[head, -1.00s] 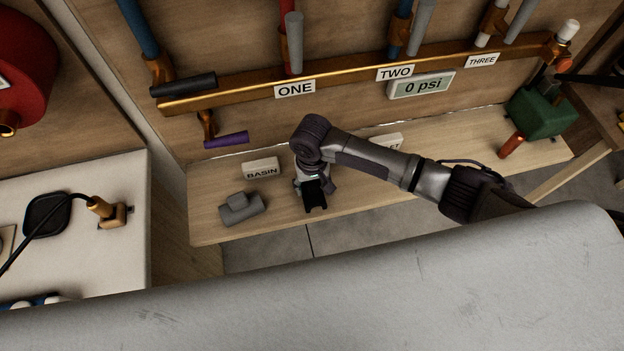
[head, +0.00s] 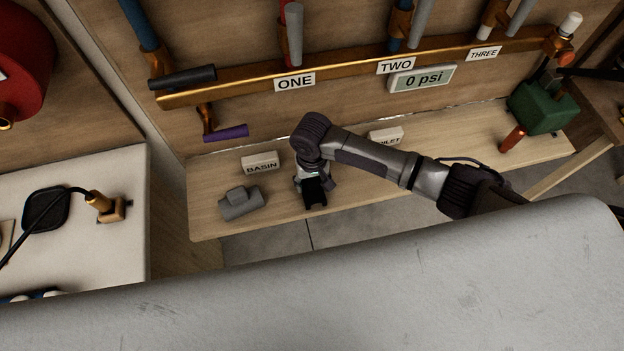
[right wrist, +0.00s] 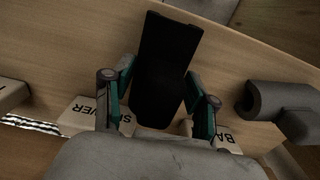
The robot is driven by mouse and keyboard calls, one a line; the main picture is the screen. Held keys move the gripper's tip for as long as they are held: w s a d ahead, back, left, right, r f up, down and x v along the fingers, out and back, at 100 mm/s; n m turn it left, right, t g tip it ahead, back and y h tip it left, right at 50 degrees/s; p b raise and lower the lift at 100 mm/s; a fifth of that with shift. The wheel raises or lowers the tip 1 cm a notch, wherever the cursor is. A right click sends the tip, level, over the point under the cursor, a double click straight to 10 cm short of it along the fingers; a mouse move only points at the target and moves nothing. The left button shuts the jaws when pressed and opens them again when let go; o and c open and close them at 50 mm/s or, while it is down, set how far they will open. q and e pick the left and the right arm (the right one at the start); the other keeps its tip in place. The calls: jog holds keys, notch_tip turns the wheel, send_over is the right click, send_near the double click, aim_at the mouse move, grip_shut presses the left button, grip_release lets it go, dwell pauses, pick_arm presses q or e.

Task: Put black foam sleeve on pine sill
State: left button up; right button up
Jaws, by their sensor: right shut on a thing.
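The black foam sleeve (right wrist: 165,70) is a dark, flat-looking length between the fingers of my right gripper (right wrist: 160,98), which is shut on it. In the head view my right gripper (head: 314,186) points down over the pine sill (head: 215,180), with the sleeve (head: 315,194) at its tip. The sill is a long pale wooden board below the copper pipe. It also fills much of the right wrist view (right wrist: 60,45). I cannot tell whether the sleeve touches the sill. My left gripper is out of view.
A grey tee-shaped piece (head: 241,203) lies on the sill left of the gripper. A BASIN block (head: 260,162) stands behind it, and another label block (head: 386,135) is partly hidden by my arm. A green valve box (head: 543,108) is at the right end.

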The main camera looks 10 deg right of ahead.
jog(key=shift+f, duration=0.2)
jog(key=o, duration=1)
notch_tip(320, 180, up, 12)
dwell(0.4)
